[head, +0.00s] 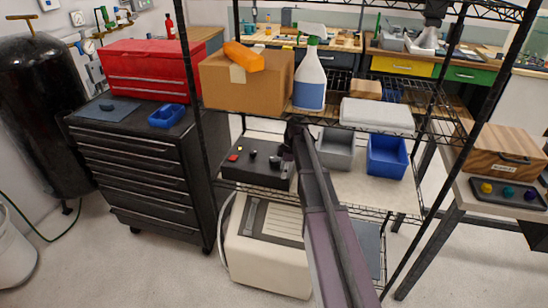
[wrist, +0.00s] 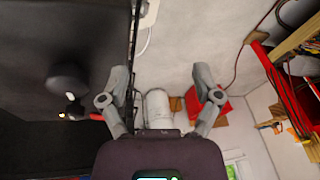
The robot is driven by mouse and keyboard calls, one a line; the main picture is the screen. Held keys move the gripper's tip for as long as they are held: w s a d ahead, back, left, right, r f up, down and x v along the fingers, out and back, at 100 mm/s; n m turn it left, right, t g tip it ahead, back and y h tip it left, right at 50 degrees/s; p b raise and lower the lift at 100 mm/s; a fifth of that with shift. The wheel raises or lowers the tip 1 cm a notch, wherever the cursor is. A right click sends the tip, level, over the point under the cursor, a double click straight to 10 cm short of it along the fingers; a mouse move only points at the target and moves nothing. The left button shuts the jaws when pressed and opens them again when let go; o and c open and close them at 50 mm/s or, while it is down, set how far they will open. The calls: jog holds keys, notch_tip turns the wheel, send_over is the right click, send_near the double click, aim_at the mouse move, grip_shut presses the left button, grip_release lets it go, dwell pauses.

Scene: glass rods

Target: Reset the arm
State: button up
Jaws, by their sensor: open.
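My gripper (wrist: 160,73) is open in the wrist view, its two grey fingers spread wide with nothing held between them. In the head view my arm reaches from the bottom edge up to the wire shelf rack, and its far end is by a black box with knobs (head: 248,169). The fingers cannot be made out clearly there. A dark surface with round knobs (wrist: 68,80) fills the left of the wrist view, apart from the fingers. No glass rods can be made out.
The wire rack's black posts (head: 460,150) and shelves surround my arm's far end. A spray bottle (head: 310,80) and a cardboard box (head: 240,88) stand on the shelf above. A grey bin (head: 336,150) and a blue bin (head: 387,155) stand to the right.

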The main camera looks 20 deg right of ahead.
jog(key=s+a+r+m+h+p, duration=0.1)
jog(key=s+a+r+m+p, duration=0.1)
jog(key=s+m, duration=0.3)
jog(key=s+a+r+m+h+p, duration=0.1)
jog(key=s+m, duration=0.4)
jog(key=s, duration=0.5)
jog(key=s+a+r+m+h+p, duration=0.1)
jog(key=s+a+r+m+p, duration=0.3)
jog(key=s, duration=0.3)
jog(key=shift+s+a+m+t+p, duration=0.35)
jog(key=shift+a+m, duration=0.25)
jog(key=shift+a, duration=0.2)
